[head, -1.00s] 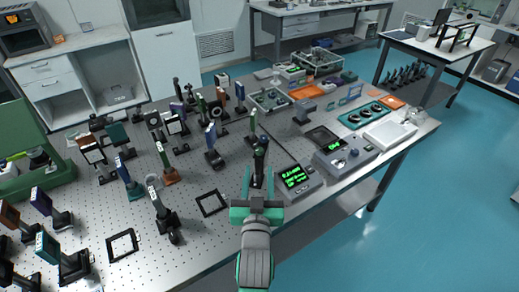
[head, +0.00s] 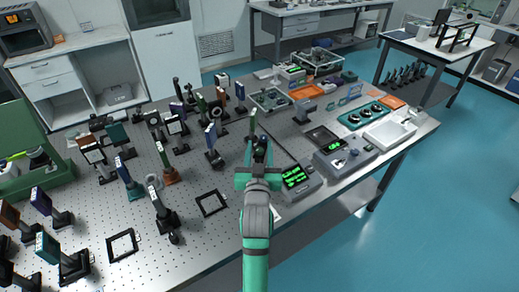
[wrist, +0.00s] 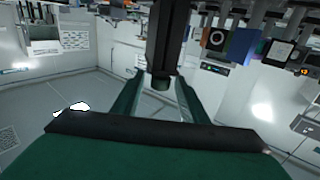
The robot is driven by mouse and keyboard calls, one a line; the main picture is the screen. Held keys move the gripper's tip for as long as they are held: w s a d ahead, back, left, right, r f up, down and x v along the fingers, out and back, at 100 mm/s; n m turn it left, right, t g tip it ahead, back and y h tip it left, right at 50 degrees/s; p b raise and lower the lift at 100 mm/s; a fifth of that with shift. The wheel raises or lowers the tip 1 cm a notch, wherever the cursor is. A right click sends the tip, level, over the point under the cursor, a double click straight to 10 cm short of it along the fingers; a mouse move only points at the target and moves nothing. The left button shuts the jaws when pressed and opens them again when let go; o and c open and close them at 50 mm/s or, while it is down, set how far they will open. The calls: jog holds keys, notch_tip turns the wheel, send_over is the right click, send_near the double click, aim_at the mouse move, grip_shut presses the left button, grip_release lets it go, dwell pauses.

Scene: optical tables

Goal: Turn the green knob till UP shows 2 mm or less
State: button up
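A dark upright mount (head: 260,143) with a green plate (head: 252,122) stands near the front edge of the perforated table. My gripper (head: 258,163) is right at this mount in the head view and hides its lower part. In the wrist view my gripper (wrist: 160,88) has its two fingers apart, one on each side of the end of a dark post (wrist: 165,45). A small gap seems to show on both sides, so the fingers do not look closed on it. I cannot make out the green knob's colour there. A readout box (head: 296,178) shows green text, too small to read.
A second grey box (head: 345,158) with a lit display stands to the right. Several optic mounts stand on the perforated table to the left, and a flat black frame (head: 211,203) lies left of my gripper. Open floor lies at right.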

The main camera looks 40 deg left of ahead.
grip_shut()
